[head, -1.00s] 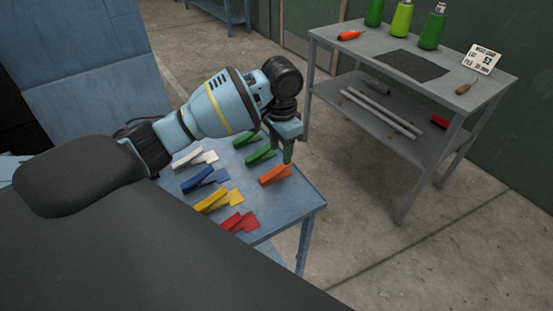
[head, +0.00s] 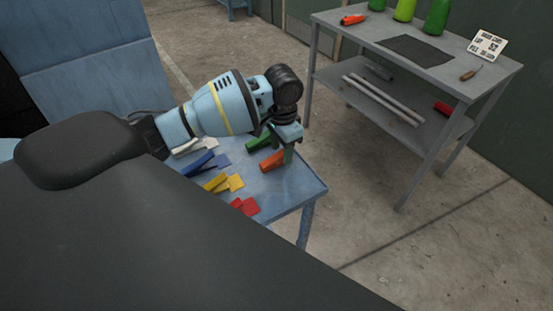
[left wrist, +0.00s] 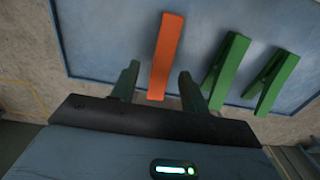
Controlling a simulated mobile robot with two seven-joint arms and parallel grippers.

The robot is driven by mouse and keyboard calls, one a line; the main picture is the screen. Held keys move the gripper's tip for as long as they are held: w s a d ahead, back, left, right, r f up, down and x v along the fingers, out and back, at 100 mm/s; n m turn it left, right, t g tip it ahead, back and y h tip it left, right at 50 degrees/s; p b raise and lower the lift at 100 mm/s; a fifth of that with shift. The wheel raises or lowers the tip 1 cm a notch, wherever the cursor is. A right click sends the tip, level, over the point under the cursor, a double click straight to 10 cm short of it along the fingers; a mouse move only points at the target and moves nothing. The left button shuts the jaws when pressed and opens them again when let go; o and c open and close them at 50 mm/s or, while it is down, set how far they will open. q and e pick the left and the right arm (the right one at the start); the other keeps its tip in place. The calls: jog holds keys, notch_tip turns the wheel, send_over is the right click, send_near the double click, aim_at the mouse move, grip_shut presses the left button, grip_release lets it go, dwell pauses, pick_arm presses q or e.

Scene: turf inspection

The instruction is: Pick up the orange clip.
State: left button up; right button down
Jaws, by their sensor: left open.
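The orange clip (head: 272,161) lies near the right edge of the blue table (head: 291,187). In the left wrist view the orange clip (left wrist: 166,55) stands alone, its lower end reaching between the two fingers. My left gripper (head: 283,157) is open above it, and its fingertips (left wrist: 157,84) sit on either side of the clip's near end without visibly touching it. In the head view the arm and gripper hide part of the clip. My right gripper does not show.
Green clips (head: 258,142) lie beside the orange one, and two show at right in the wrist view (left wrist: 228,70). White, blue (head: 199,163), yellow (head: 215,182) and red (head: 238,204) clips share the table. A grey shelf cart (head: 345,77) with bottles stands behind at right.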

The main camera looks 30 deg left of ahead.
pick_arm(q)
notch_tip(320, 180, down, 2)
jog(key=shift+f, duration=0.15)
jog(key=c, duration=0.9)
pick_arm(e)
jog(key=shift+a+f, duration=0.1)
